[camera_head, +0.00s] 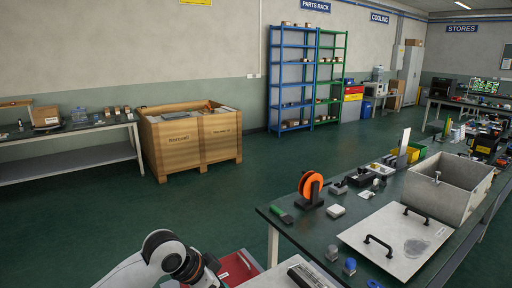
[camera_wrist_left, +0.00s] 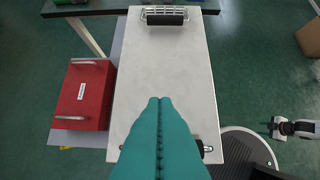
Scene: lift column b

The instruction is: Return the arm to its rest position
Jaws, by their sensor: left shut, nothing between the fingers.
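My left gripper (camera_wrist_left: 159,100) shows in the left wrist view as two long teal fingers pressed together, with nothing between them. It is over a pale grey flat top (camera_wrist_left: 150,60), and I cannot tell the height between them. In the head view my left arm (camera_head: 168,258) comes in at the bottom left, bent, white with dark joints. Its fingers are not visible there.
A red case (camera_wrist_left: 85,95) with metal handles lies left of the pale top. A wooden crate (camera_head: 192,145) stands further back; green floor between is clear.

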